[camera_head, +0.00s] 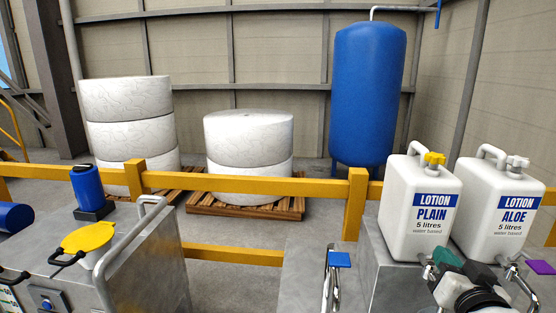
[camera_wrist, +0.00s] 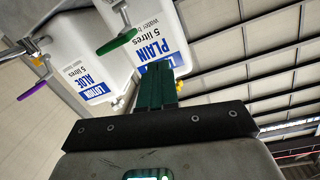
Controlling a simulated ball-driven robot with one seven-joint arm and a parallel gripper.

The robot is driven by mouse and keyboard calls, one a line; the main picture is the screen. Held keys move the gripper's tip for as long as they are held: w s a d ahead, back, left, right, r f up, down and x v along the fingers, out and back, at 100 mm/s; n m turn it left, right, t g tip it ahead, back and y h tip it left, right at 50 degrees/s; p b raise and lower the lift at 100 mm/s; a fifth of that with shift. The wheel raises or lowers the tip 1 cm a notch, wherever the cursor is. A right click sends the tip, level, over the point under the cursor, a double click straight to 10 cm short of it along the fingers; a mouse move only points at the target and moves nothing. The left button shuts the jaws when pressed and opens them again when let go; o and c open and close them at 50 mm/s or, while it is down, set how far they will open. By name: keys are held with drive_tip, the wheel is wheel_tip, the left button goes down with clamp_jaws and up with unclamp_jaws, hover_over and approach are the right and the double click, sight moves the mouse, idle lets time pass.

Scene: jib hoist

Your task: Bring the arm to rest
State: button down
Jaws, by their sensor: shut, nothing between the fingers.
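My gripper (camera_head: 446,257) is at the lower right of the head view, in front of the white LOTION PLAIN jug (camera_head: 416,201). Its green fingers, also seen in the wrist view (camera_wrist: 158,80), are together with nothing between them. In the wrist view the fingertips overlap the PLAIN label (camera_wrist: 160,50); whether they touch the jug cannot be told. The arm reaches in from the lower right of the head view.
A LOTION ALOE jug (camera_head: 499,212) stands right of PLAIN. A green tap lever (camera_wrist: 117,42) and purple lever (camera_wrist: 32,90) are close by. A blue lever (camera_head: 339,259) is left. A yellow rail (camera_head: 230,185) runs behind. A metal cabinet with a yellow lid (camera_head: 87,238) stands left.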

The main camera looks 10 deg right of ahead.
drive_tip(key=s+a+f+n+g+y, duration=0.1)
drive_tip(key=s+a+f+n+g, duration=0.2)
drive_tip(key=f, duration=0.4)
drive_tip(key=s+a+f+g+y, duration=0.25)
drive_tip(key=s+f, duration=0.25)
drive_tip(key=f, duration=0.3)
drive_tip(key=s+a+f+n+g+y, duration=0.1)
drive_tip(key=s+a+f+n+g, duration=0.2)
drive_tip(key=f, duration=0.4)
drive_tip(key=s+f+g+b, duration=0.5)
drive_tip(key=s+f+g, duration=0.1)
drive_tip(key=s+f, duration=1)
drive_tip(key=shift+s+a+f+y, duration=0.3)
drive_tip(key=shift+s+a+y, duration=0.05)
drive_tip(key=shift+s, duration=0.8)
drive_tip(key=c, duration=1.9)
unclamp_jaws()
